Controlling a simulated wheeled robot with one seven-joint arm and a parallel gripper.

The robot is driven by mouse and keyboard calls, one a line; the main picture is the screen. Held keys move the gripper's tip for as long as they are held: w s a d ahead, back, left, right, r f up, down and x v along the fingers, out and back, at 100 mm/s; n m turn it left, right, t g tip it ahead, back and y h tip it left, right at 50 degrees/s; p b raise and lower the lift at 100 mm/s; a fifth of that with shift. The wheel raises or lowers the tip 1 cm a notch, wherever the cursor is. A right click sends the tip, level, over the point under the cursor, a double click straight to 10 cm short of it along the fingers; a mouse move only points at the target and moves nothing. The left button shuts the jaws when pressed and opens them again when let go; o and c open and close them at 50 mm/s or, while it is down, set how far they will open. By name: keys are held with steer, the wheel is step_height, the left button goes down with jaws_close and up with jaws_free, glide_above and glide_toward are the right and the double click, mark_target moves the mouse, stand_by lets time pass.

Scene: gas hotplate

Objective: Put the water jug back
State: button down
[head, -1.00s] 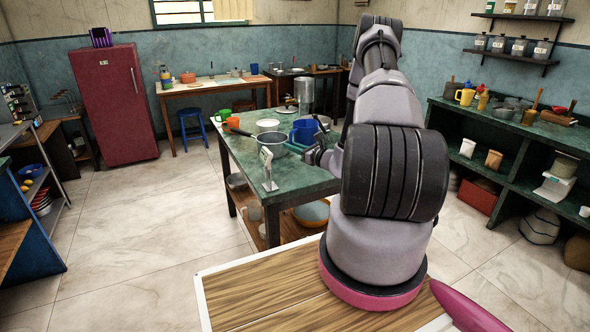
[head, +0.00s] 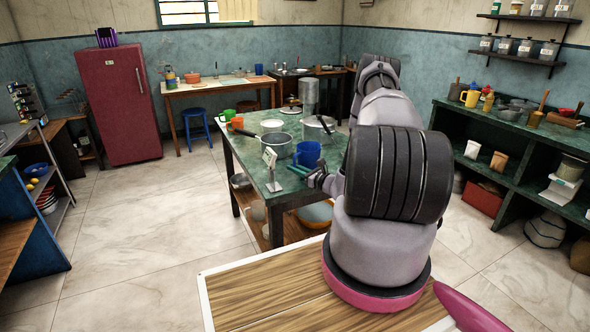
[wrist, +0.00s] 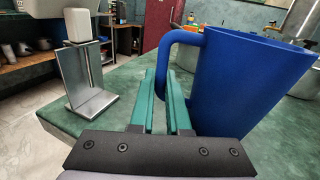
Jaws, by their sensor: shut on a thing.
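The blue jug (head: 307,154) is near the front right of the green-topped table (head: 252,160). In the wrist view the jug (wrist: 245,85) fills the right side, upright or nearly so, with its handle (wrist: 178,42) toward my gripper. My gripper (wrist: 166,88) has its green fingers closed on the lower part of that handle. My gripper also shows in the head view (head: 300,171), low beside the jug. The jug's base is hidden, so I cannot tell whether it touches the table.
A metal stand with a white block (head: 270,168) is at the table's front left. A saucepan (head: 276,144), a wide pot (head: 318,127), and green (head: 229,114) and orange (head: 237,123) mugs are farther back. A dark green shelf unit (head: 500,155) stands at the right.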

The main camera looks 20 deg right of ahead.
steer(key=c, duration=0.9)
jaws_free()
steer(key=shift+f, duration=0.1)
steer(key=shift+s+d, duration=0.15)
steer(key=shift+s, duration=0.15)
steer(key=v, duration=1.1)
steer(key=s+a+r+n+g+y, duration=0.1)
steer(key=a+r+n+g+y, duration=0.1)
steer(key=a+r+n+g, duration=0.5)
steer(key=s+a+r+n+g+y, duration=0.1)
steer(key=a+r+n+y, duration=0.2)
steer(key=r, duration=0.7)
steer(key=s+a+r+n+g+y, duration=0.1)
steer(key=a+r+n+g, duration=0.35)
steer(key=a+r, duration=0.35)
steer(key=s+a+r+n+t+h, duration=0.2)
steer(key=s+r+n+h, duration=0.9)
steer(key=s+r, duration=1.1)
steer(key=shift+n+t, duration=0.55)
steer(key=shift+t, duration=0.1)
